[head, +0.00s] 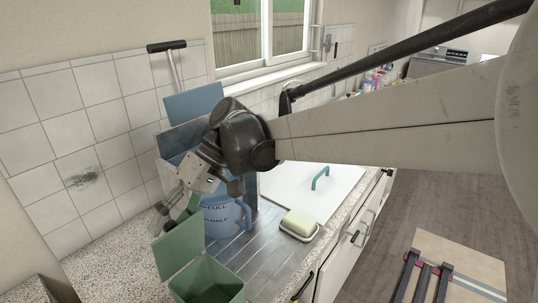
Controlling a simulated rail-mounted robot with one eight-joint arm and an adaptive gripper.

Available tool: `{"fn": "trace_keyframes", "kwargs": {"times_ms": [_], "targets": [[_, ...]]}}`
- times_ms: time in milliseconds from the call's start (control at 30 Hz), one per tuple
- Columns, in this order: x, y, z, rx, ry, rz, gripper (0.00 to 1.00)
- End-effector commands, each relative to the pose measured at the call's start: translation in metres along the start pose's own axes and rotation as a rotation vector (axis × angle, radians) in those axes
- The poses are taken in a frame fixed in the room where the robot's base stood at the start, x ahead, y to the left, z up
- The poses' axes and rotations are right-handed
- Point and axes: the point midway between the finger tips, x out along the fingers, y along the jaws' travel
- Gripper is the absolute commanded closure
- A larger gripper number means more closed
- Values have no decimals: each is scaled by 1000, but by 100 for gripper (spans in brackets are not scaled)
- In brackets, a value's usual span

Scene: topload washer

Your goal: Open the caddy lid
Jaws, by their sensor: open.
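The green caddy (190,292) stands on the counter at the bottom of the head view. Its lid (178,243) is raised and stands up steeply at the caddy's back left side, so the dark inside shows from above. My gripper (173,214) is open, just behind and above the lid's upper edge. Its fingers point down and to the left. I cannot tell whether a finger touches the lid. The caddy's base is cut off by the picture's lower edge.
A blue jug (222,215) stands close behind the caddy, partly hidden by my gripper. A soap bar (299,223) in a white dish lies to the right. Tiled wall (90,140) borders the left.

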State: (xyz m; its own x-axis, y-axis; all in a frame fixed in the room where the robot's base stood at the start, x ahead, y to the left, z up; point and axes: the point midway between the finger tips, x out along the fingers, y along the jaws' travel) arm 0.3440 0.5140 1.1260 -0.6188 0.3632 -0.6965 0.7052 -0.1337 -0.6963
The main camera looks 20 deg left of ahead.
Motion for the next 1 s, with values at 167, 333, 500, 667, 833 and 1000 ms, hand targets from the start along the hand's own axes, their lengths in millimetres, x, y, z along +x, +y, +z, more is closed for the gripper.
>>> {"fn": "trace_keyframes", "kwargs": {"times_ms": [167, 333, 500, 667, 833, 1000], "targets": [[-26, 0, 0, 3, 2, 0, 60], [-61, 1, 0, 3, 3, 1, 60], [-91, 1, 0, 3, 2, 1, 60], [-109, 1, 0, 2, 1, 1, 60], [-116, 1, 1, 1, 1, 0, 60], [-117, 1, 0, 1, 1, 0, 60]]}}
